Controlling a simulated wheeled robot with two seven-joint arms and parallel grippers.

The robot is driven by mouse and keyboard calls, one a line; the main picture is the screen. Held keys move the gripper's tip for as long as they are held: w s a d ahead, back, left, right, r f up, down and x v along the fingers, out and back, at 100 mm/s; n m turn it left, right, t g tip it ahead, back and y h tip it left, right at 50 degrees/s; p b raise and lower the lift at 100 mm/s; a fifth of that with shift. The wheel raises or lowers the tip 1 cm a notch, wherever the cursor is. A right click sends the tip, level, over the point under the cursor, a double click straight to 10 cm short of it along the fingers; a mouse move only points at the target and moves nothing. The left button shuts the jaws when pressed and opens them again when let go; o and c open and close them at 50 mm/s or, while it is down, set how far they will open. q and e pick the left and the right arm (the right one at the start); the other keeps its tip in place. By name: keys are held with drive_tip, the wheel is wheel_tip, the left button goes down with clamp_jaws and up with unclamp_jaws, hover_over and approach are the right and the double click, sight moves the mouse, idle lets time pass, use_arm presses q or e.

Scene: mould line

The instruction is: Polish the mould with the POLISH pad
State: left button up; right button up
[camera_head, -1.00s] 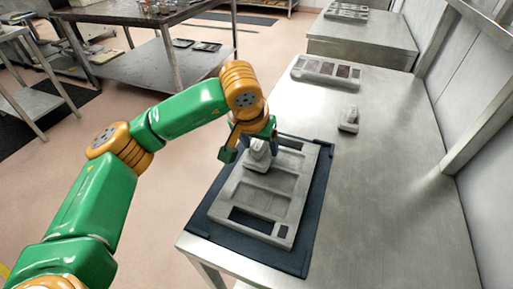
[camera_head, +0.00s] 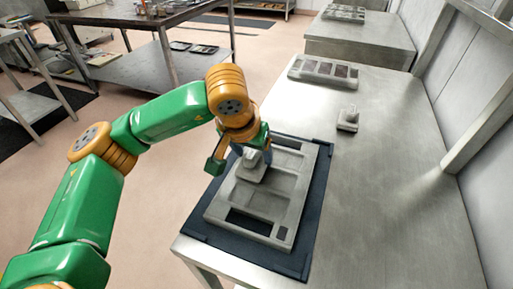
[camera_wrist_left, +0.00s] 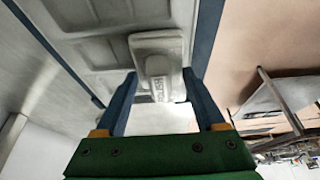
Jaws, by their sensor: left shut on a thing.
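The mould (camera_head: 262,200) is a grey plate with several recessed rectangular pockets, lying on a dark mat (camera_head: 316,200) on the metal table. My left gripper (camera_head: 240,160) is over the left edge of the mould, shut on the POLISH pad (camera_head: 252,168), a grey block with a raised grip. In the left wrist view the pad (camera_wrist_left: 158,66) shows its lettering between the two fingers of the gripper (camera_wrist_left: 162,88), and the mould (camera_wrist_left: 100,55) lies behind it. The pad appears to rest on the mould's face; exact contact is hard to tell. My right gripper is not seen.
A second grey pad (camera_head: 348,119) with a raised grip stands on the table right of the mat. The table's right side (camera_head: 400,200) is clear, bounded by a wall.

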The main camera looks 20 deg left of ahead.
sight(247, 171)
use_arm(q)
drive_tip(key=shift+s, duration=0.55)
drive_tip(key=shift+s+f+b, duration=0.15)
drive_tip(key=shift+s+b, duration=0.5)
drive_tip(key=shift+s, duration=0.9)
drive_tip(key=shift+s+a+b, duration=0.1)
drive_tip(key=shift+s+b, duration=0.45)
drive_tip(key=shift+s, duration=0.1)
drive_tip(key=shift+s+r, duration=0.2)
drive_tip(key=shift+s, duration=0.6)
wheel_tip(247, 171, up, 8)
drive_tip(key=p, duration=0.6)
